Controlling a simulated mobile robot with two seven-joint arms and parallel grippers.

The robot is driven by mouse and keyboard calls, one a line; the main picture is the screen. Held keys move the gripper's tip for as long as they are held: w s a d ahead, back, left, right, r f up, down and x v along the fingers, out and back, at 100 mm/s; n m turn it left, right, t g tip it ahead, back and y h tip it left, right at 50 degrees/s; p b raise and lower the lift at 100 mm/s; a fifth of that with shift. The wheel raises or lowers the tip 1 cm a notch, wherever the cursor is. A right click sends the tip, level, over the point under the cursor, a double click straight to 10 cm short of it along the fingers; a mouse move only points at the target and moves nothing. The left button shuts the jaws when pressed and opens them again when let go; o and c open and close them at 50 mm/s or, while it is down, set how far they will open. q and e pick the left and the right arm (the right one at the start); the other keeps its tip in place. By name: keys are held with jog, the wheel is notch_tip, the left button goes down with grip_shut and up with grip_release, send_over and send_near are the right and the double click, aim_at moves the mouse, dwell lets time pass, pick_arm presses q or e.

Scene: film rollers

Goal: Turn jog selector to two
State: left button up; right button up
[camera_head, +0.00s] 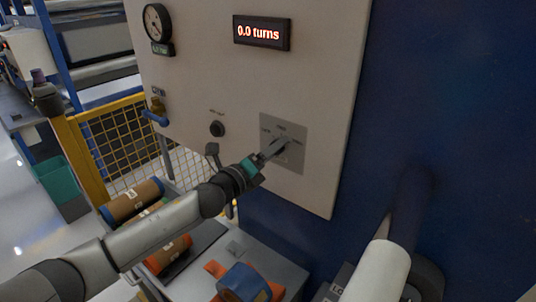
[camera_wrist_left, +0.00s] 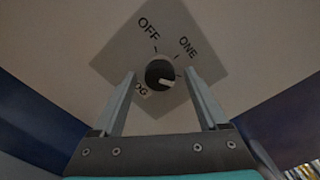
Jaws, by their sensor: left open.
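The jog selector is a round dark knob (camera_wrist_left: 160,73) with a white pointer mark, on a grey square plate (camera_head: 297,163) on the pale machine panel. In the left wrist view the mark points right and slightly down, away from the OFF and ONE labels. A label at lower left is partly covered by a finger, and I cannot read one on the right. My left gripper (camera_head: 273,149) is at the plate in the head view. Its open fingers (camera_wrist_left: 163,88) stand to either side of the knob; contact cannot be told. My right gripper is not in view.
A display (camera_head: 262,32) reads "0.0 turns". A gauge (camera_head: 157,22), a black knob (camera_head: 217,129) and a small lever (camera_head: 212,149) are on the panel. Wrapped rolls (camera_head: 132,202) lie below left. A pale cylinder (camera_head: 372,272) stands at lower right. A yellow fence (camera_head: 120,132) is at left.

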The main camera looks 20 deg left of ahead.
pick_arm(q)
jog(key=b+v, duration=0.3)
jog(key=v, duration=1.2)
jog(key=shift+b, duration=0.35)
jog(key=shift+s+a, duration=0.1)
